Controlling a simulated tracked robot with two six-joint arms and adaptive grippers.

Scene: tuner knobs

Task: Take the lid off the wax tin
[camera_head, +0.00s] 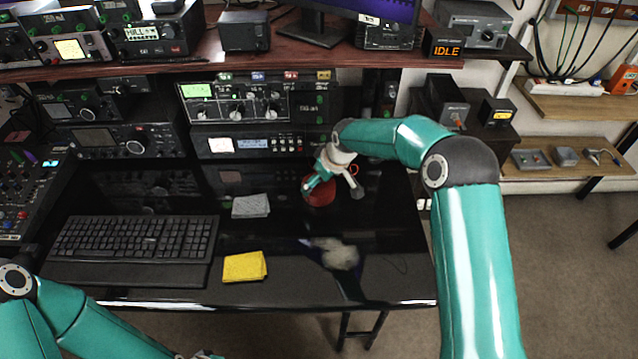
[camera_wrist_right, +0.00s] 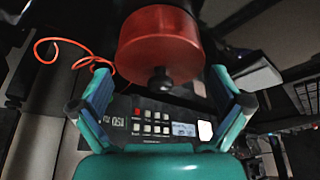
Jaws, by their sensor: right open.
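The wax tin (camera_head: 320,197) is a round red tin on the black desk, below the rack gear, partly hidden by my right gripper (camera_head: 330,188). In the right wrist view the red tin (camera_wrist_right: 158,38) shows large at the top centre, with a black knob (camera_wrist_right: 160,80) on the face toward the camera. I cannot make out a seam between lid and tin. My right gripper (camera_wrist_right: 161,78) is open, one finger on each side of the knob, with nothing held.
A grey cloth (camera_head: 250,206) lies left of the tin, and a yellow cloth (camera_head: 244,267) nearer the front edge. A keyboard (camera_head: 135,238) fills the left of the desk. Rack radios (camera_head: 240,105) stand close behind the tin. An orange cable (camera_wrist_right: 60,42) shows in the wrist view.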

